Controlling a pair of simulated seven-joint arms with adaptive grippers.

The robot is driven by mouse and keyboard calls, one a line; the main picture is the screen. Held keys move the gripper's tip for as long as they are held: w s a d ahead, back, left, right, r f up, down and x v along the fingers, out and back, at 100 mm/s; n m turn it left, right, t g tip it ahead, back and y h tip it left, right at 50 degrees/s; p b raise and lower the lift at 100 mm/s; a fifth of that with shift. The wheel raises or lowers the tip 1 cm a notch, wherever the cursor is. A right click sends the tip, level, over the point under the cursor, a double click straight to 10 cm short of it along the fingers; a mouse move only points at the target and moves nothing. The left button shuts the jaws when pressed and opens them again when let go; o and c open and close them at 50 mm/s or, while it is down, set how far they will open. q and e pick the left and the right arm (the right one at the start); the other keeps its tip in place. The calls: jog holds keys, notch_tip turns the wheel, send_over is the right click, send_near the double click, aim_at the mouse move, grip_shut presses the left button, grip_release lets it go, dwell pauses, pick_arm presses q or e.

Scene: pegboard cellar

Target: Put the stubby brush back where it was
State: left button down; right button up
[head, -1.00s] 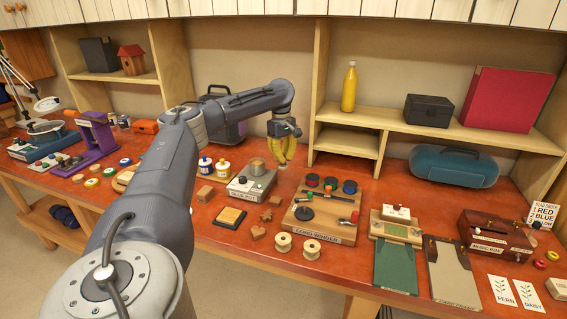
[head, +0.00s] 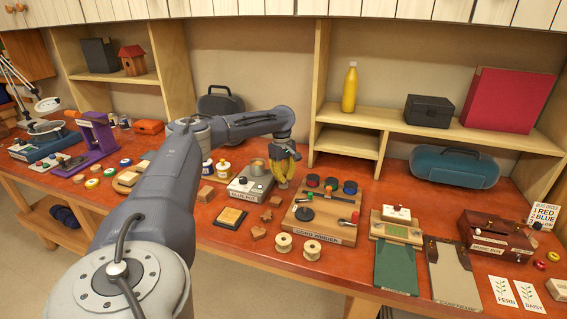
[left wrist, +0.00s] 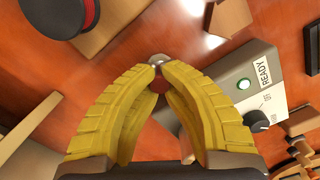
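My left gripper (head: 283,183) is low over the bench, just right of the glue pot station (head: 243,194). In the left wrist view its yellow fingers (left wrist: 160,72) close together at the tips around a small thing with a dark red body and a silvery end. I take this as the stubby brush (left wrist: 160,84), seen nearly end-on and mostly hidden by the fingers. In the head view the fingers hide it. My right gripper is not in view.
The cord winder (head: 325,218) with several spools stands right of the gripper. Small wooden shapes (head: 258,232) and two pale spools (head: 311,249) lie in front. White glue bottles (head: 223,169) stand to the left. A shelf post (head: 319,95) rises behind.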

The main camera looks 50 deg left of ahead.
pick_arm(q)
jog(key=c, duration=2.1)
grip_release()
jog(key=shift+f, duration=0.15)
jog(key=o, duration=0.5)
jog(key=shift+o, duration=0.2)
notch_tip(320, 180, up, 12)
jog(key=shift+a, duration=0.35)
